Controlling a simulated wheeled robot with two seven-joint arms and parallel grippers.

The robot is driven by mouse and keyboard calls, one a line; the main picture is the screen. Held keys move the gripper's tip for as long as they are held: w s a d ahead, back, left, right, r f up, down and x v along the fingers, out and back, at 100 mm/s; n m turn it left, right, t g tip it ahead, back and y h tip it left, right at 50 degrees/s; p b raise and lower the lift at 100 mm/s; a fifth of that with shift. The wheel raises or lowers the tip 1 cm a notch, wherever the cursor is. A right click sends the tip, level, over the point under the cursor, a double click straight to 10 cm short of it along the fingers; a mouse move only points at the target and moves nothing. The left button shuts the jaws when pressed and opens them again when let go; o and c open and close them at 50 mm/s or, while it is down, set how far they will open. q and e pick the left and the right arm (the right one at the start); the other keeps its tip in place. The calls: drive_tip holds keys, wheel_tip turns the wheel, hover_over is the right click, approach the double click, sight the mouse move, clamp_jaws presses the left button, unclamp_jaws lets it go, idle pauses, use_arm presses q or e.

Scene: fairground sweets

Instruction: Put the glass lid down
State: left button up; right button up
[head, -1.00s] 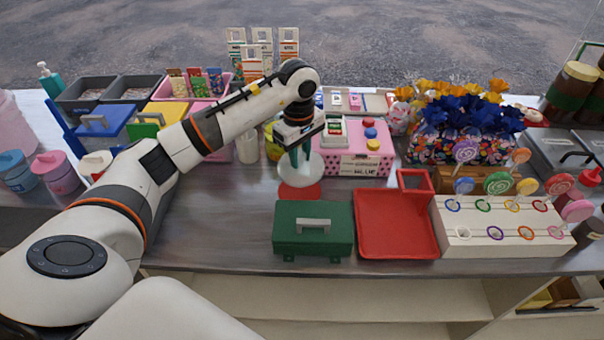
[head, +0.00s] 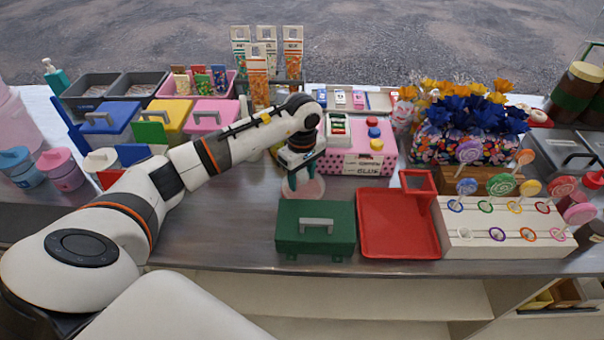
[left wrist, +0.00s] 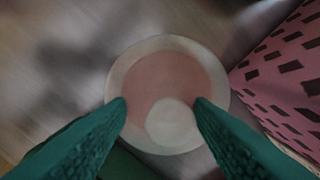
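The glass lid (head: 312,190) is a round, see-through disc with a pale rim. It lies flat on the table behind the green box, over the red round mat, whose colour shows pink through the glass. In the left wrist view the lid (left wrist: 160,75) and its pale round knob (left wrist: 171,124) show clearly. My left gripper (head: 302,176) points down just above the lid. Its green fingers (left wrist: 161,105) are apart on either side of the knob, with a clear gap on the left side. My right gripper is not in view.
A green box with a grey handle (head: 316,228) stands close in front of the lid. A pink dotted box (head: 358,162) is close behind right. A red tray (head: 397,225) and a lollipop stand (head: 500,228) are farther right. Bare table lies to the left.

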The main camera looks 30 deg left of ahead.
sight(302, 175)
use_arm(q)
drive_tip(key=shift+w+r, duration=0.15)
drive_tip(key=shift+r, duration=0.35)
wheel_tip(302, 175, up, 11)
drive_tip(key=b, duration=0.2)
drive_tip(key=shift+r, duration=0.15)
